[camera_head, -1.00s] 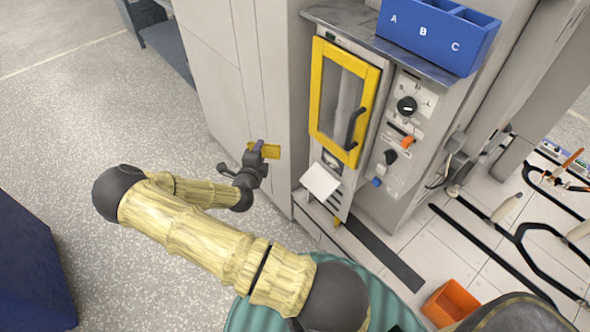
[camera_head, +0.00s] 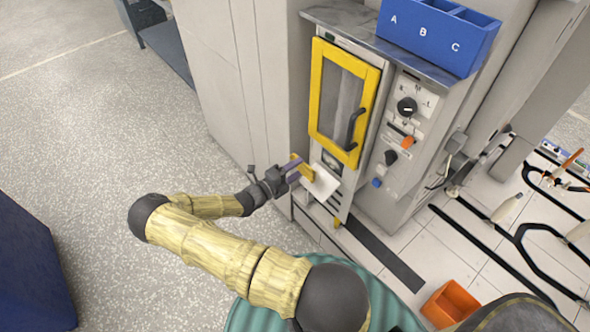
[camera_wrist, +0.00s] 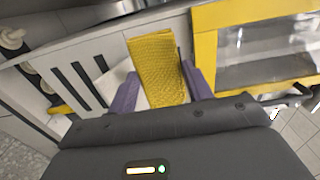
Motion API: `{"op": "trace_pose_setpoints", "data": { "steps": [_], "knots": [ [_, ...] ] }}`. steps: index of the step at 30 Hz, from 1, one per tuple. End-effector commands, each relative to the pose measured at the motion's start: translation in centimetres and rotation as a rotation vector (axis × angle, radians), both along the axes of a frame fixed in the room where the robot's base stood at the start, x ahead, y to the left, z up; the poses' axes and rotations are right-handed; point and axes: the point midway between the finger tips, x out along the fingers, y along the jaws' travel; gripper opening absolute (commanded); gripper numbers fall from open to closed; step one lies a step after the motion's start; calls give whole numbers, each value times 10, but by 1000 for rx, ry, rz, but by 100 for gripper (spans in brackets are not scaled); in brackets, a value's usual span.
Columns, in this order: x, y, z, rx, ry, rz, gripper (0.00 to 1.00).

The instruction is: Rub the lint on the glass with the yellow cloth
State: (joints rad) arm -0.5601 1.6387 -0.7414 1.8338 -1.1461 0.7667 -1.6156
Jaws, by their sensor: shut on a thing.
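The yellow cloth (camera_wrist: 158,66) is folded and held between the purple fingers of my gripper (camera_wrist: 160,92) in the wrist view. In the head view the cloth (camera_head: 303,169) shows small at the end of my gripper (camera_head: 292,172), in front of the machine below its door. The glass (camera_head: 340,97) is a pane in a yellow-framed door, upright and shut; it also shows at the right of the wrist view (camera_wrist: 262,48). The cloth is apart from the glass. Pale greyish marks show on the glass, but I cannot tell which are lint.
A black handle (camera_head: 355,128) sticks out at the door's right side. A white sheet or flap (camera_head: 322,186) is just below the door, close to my gripper. A control panel (camera_head: 405,125) with knobs is to the right. A blue bin marked A, B, C (camera_head: 440,32) stands on top.

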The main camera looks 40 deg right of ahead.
Motion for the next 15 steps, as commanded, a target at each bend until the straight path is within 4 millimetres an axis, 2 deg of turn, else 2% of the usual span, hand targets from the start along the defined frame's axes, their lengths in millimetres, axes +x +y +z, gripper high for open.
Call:
{"op": "trace_pose_setpoints", "data": {
  "steps": [10,15],
  "knots": [
    [0,-1,0,0,-1,0,32],
    [1,-9,0,0,-1,1,32]
  ]
}}
